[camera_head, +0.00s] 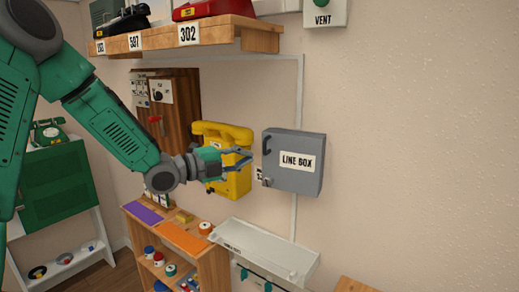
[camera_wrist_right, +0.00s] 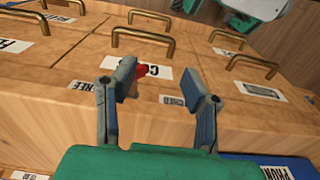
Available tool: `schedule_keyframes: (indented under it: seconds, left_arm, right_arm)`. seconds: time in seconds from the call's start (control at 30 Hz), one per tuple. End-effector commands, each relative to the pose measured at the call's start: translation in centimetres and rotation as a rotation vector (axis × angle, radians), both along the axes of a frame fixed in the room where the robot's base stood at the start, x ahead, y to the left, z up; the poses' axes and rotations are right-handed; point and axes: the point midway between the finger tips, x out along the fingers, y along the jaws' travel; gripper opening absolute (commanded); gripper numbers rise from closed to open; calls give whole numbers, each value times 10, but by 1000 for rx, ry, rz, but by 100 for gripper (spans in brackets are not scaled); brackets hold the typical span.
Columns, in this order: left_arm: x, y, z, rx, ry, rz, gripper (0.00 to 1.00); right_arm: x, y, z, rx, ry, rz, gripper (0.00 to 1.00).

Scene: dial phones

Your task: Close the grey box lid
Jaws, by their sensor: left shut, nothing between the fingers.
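The grey box (camera_head: 310,181) marked "LINE BOX" is mounted on the wall at the centre right of the head view. Its lid faces out and looks flush with the body; I cannot tell whether a small gap is left. A dark handle (camera_head: 267,145) and a small latch (camera_head: 267,182) are on the lid's left side. My left gripper (camera_head: 247,158) is shut and empty just left of the lid, in front of the yellow phone; contact with the box cannot be told. My right gripper (camera_wrist_right: 155,85) is open and empty in the right wrist view, with its fingers apart.
A yellow wall phone (camera_head: 239,183) hangs left of the box. A wooden shelf (camera_head: 260,38) with phones is above. A low wooden cabinet (camera_head: 212,262) and a grey-white unit (camera_head: 262,252) stand below. Wooden drawers with brass handles (camera_wrist_right: 143,34) lie beyond my right gripper.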

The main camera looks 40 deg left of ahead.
Motion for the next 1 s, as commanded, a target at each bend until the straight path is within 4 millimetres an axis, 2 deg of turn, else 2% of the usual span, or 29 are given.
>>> schedule_keyframes:
  seconds: [0.13, 0.4, 0.77, 1.0]
  left_arm:
    - [28, -12, -1, -1, 1, -1, 0]
    - [58, -1, 1, 4, -1, 0, 0]
    - [63, 6, -2, -1, -1, 1, 0]
    - [61, 2, -2, 1, -3, -13, 0]
  right_arm:
    - [0, 0, 5, 0, 0, 1, 40]
    - [0, 0, 13, 0, 0, 1, 40]
    - [0, 0, 14, 0, 0, 0, 40]
    - [0, 0, 11, 0, 0, 0, 40]
